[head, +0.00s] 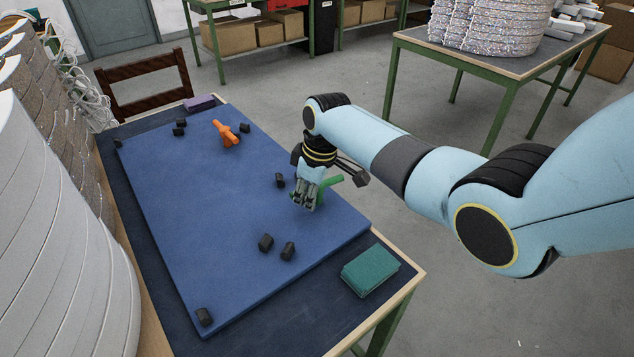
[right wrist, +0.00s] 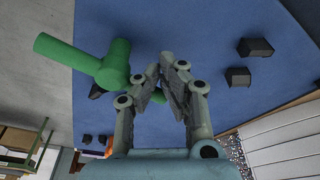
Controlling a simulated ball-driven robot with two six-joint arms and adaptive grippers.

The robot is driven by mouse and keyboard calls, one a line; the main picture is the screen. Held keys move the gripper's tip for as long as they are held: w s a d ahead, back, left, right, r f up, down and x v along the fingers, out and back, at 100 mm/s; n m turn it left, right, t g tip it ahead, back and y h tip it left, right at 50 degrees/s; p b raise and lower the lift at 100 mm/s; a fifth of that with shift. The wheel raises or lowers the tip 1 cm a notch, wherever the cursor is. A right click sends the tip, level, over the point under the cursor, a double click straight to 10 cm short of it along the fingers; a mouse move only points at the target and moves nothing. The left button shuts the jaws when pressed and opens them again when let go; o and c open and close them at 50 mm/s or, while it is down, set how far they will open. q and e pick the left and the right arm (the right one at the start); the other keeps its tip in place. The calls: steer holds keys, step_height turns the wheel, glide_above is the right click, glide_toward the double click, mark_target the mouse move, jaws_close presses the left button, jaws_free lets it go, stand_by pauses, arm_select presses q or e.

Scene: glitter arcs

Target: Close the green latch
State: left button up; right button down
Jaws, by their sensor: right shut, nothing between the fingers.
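The green latch (head: 332,182) is at the right side of the blue board (head: 215,220), partly hidden behind my right gripper in the head view. In the right wrist view the green latch (right wrist: 115,66) shows a thick handle pointing to the upper left and a round hub. A small green part shows behind the fingers there. My right gripper (head: 304,206) is shut and empty, pointing down at the board right beside the latch. In the wrist view its fingertips (right wrist: 172,64) are just right of the hub; I cannot tell whether they touch it. My left gripper is not in view.
An orange latch (head: 228,134) stands at the board's far end. A teal stack (head: 370,270) lies at the table's right corner, a purple block (head: 199,103) at the far edge. Large white-grey rolls crowd the left.

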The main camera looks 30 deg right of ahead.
steer(key=shift+w+a, duration=0.2)
steer(key=shift+w, duration=0.4)
steer(key=shift+w+b, duration=0.1)
steer(key=shift+b, duration=0.2)
steer(key=shift+s+a+p, duration=0.25)
steer(key=shift+s+p, duration=0.3)
steer(key=shift+p, duration=0.3)
step_height(320, 180, up, 8)
steer(key=p, duration=0.8)
steer(key=shift+s, duration=0.1)
